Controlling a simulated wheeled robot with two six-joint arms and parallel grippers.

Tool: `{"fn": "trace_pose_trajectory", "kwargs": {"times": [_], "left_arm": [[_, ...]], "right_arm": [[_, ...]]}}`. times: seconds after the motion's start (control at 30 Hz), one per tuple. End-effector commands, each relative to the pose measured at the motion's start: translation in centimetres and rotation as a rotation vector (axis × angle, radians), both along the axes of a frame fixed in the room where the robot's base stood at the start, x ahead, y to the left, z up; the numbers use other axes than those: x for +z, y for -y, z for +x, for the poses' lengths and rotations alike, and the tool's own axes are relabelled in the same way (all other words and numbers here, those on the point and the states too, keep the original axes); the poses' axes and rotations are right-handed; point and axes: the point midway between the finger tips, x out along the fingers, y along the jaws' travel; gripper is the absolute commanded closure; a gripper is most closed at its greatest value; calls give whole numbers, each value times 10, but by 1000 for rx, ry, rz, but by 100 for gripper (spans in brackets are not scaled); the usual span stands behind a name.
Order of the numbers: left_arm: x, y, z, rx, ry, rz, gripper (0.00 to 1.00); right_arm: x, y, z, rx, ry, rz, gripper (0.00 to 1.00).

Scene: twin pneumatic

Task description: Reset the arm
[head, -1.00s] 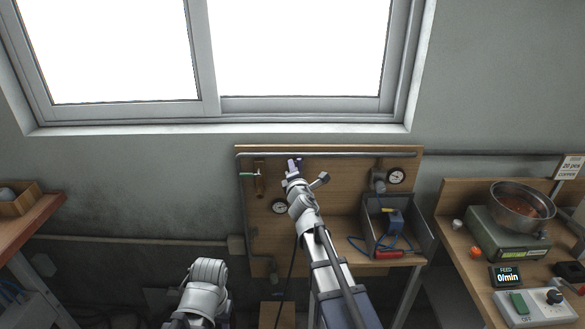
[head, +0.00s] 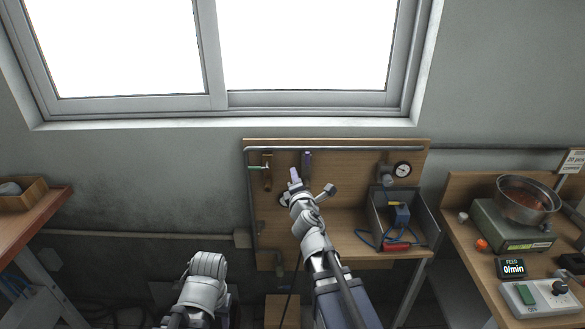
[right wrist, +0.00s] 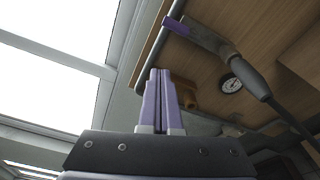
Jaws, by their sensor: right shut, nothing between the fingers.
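My right gripper (head: 295,176) is shut and empty in front of the wooden back board (head: 346,174). Its two purple fingers lie together in the right wrist view (right wrist: 157,88). A slim purple-ended fitting (head: 307,161) is on the board just above the gripper in the head view. In the right wrist view this purple-ended fitting (right wrist: 200,36) runs into a dark hose, apart from the fingers. My left arm shows only as a pale link at the bottom of the head view; its gripper is out of sight.
A green-handled valve (head: 257,167) and a gauge (head: 403,170) are on the board. A grey bin (head: 424,228) holds a blue tool (head: 401,216). At right stand a metal bowl (head: 526,203) on a scale and a switch box (head: 538,299). A left bench (head: 28,222) carries a box.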

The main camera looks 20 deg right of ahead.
Motion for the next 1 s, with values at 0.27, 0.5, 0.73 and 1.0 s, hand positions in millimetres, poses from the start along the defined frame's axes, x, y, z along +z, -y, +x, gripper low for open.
{"fn": "trace_pose_trajectory", "kwargs": {"times": [0.27, 0.5, 0.73, 1.0], "left_arm": [[0, 0, 0, 0, 0, 0, 50], [0, 0, 0, 0, 0, 0, 50], [0, 0, 0, 0, 0, 0, 50], [0, 0, 0, 0, 0, 0, 50]], "right_arm": [[0, -1, -7, 0, 0, 1, 100], [-7, -1, -9, -35, -19, 66, 100], [-75, -16, -45, -315, -213, 547, 100], [-178, -93, -156, -782, -626, 1045, 100]]}}
